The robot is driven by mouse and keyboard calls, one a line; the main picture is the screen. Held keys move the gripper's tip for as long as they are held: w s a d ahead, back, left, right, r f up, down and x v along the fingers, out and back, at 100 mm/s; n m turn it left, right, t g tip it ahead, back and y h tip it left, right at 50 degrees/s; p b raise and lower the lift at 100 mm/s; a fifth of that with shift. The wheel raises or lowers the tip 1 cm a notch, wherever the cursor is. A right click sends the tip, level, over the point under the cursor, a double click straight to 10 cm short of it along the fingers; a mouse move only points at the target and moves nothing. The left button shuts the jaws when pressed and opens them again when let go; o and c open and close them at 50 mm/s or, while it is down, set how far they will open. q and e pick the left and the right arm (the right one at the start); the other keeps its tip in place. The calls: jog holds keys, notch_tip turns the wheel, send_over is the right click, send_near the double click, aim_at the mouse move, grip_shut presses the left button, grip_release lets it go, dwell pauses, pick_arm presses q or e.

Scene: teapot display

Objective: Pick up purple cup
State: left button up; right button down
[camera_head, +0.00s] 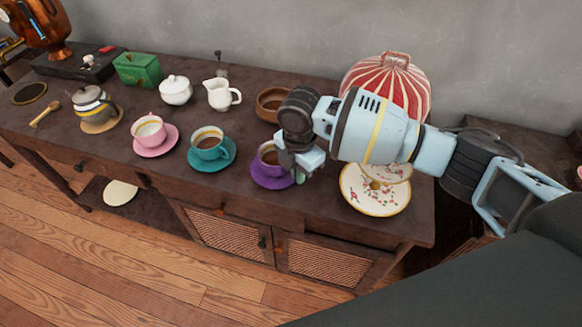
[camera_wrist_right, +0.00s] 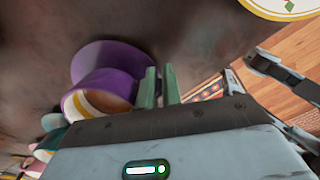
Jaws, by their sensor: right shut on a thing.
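The purple cup (camera_head: 267,162) holds a brown drink and stands on its purple saucer (camera_head: 262,181) near the table's front edge. Its right side is hidden behind my right gripper (camera_head: 299,174). In the right wrist view, the cup (camera_wrist_right: 78,101) and the saucer (camera_wrist_right: 105,55) show left of the green fingers (camera_wrist_right: 160,88). The fingers are close together, shut on the cup at its side, seemingly at the handle; the exact contact is hard to see. The cup looks upright, and I cannot see a gap above the saucer. My left gripper is not in view.
A teal cup (camera_head: 207,141) and a pink cup (camera_head: 149,130) stand to the left. Floral plates (camera_head: 375,201) lie to the right. A white creamer (camera_head: 219,95) is farther left.

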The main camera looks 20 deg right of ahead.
jog(key=shift+r, duration=0.1)
jog(key=shift+r, duration=1.75)
jog(key=s+a+r, duration=0.1)
jog(key=s+a, duration=0.7)
jog(key=a, duration=0.5)
jog(key=shift+a, duration=0.25)
jog(key=shift+s+r, duration=0.1)
jog(key=shift+s, duration=0.05)
